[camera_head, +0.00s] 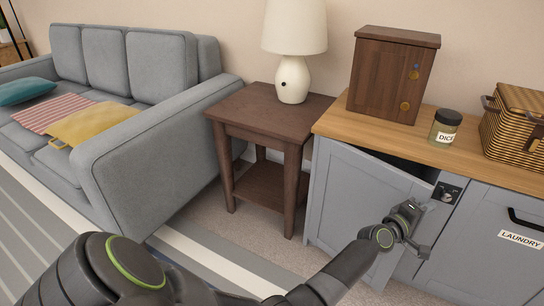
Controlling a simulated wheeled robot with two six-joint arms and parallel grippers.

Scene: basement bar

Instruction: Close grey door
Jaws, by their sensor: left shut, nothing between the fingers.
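The grey door (350,195) is on the left part of a grey cabinet with a wooden top. It stands ajar, with a dark gap showing along its top edge and its free edge on the right. My left gripper (413,212) is shut and empty, at the front of the door near its free right edge. It overlaps the door in the picture; I cannot tell if it touches. My right gripper is out of view.
A drawer or door labelled LAUNDRY (510,245) is to the right. On the cabinet top (335,122) stand a wooden box (388,80), a jar (445,128) and a wicker basket (515,125). A side table (262,110) with a lamp (294,50) and a grey sofa (160,150) are to the left.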

